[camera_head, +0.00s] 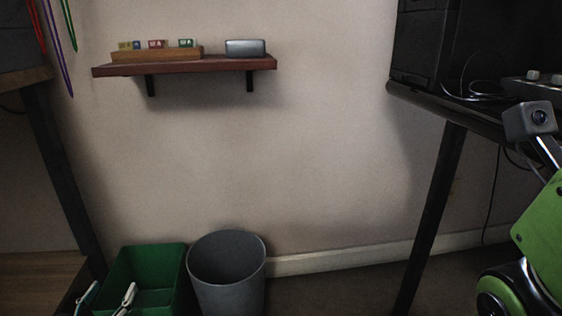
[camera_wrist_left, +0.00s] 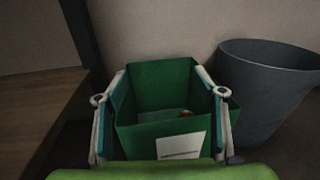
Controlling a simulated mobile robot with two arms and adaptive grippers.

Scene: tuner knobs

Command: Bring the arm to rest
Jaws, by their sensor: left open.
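My left gripper (camera_head: 108,299) is at the bottom left of the head view, with its two pale fingertips apart. In the left wrist view the left gripper (camera_wrist_left: 161,118) is open, with its fingers wide on either side of the green bin in the picture. The green bin (camera_head: 150,258) stands low by the wall, and it also shows in the left wrist view (camera_wrist_left: 160,78) with a white label on its near side. Nothing shows held between the fingers. I cannot tell whether they touch the bin. My right gripper's fingers are not in view.
A grey waste bin (camera_head: 230,288) stands right of the green bin. A wall shelf (camera_head: 190,67) holds small coloured blocks and a grey box (camera_head: 245,48). A dark-legged table (camera_head: 440,112) stands at right, and a wooden surface (camera_wrist_left: 38,110) lies left.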

